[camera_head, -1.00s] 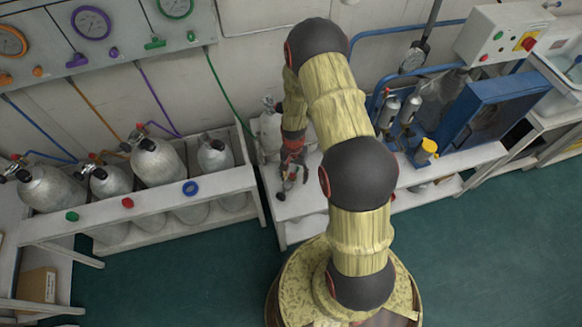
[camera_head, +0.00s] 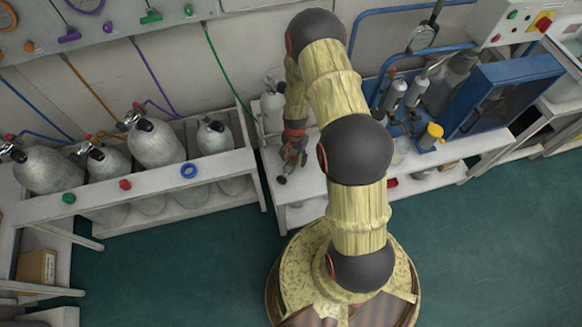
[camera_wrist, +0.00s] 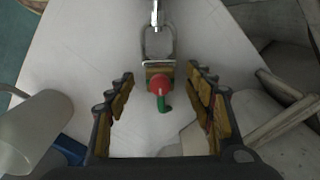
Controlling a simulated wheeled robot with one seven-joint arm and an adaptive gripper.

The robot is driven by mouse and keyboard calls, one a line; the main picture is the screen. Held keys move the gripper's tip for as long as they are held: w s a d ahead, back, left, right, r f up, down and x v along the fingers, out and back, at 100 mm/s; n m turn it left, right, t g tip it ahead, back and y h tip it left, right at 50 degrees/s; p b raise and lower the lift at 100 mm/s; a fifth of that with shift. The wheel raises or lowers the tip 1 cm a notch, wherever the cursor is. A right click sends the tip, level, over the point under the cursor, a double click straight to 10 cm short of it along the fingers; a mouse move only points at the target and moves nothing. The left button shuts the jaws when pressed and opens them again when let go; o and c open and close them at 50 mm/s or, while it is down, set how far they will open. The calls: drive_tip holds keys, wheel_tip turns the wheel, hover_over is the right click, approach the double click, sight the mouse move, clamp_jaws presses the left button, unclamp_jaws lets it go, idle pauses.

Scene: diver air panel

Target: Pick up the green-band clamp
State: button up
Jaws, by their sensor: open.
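In the wrist view, a clamp (camera_wrist: 158,49) lies on the white bench top, with a metal yoke, a brownish block, a red knob (camera_wrist: 160,86) and a short green piece (camera_wrist: 164,104). My gripper (camera_wrist: 160,88) is open, with one finger on each side of the red knob and green piece; a gap shows on both sides. In the head view my gripper (camera_head: 293,150) is low over the white bench (camera_head: 308,190), and a small dark end (camera_head: 281,180) shows just below it. The arm hides part of the bench there.
A rack (camera_head: 150,183) of several grey cylinders stands on the left, with green, red and blue rings along its front rail. A blue metal box (camera_head: 505,95) and a yellow-topped item (camera_head: 430,137) stand to the right. A pale cup-like thing (camera_wrist: 35,122) is left of my gripper in the wrist view.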

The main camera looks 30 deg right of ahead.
drive_tip(key=shift+f, duration=0.4)
drive_tip(key=shift+c, duration=0.9)
drive_tip(key=c, duration=1.1)
clamp_jaws()
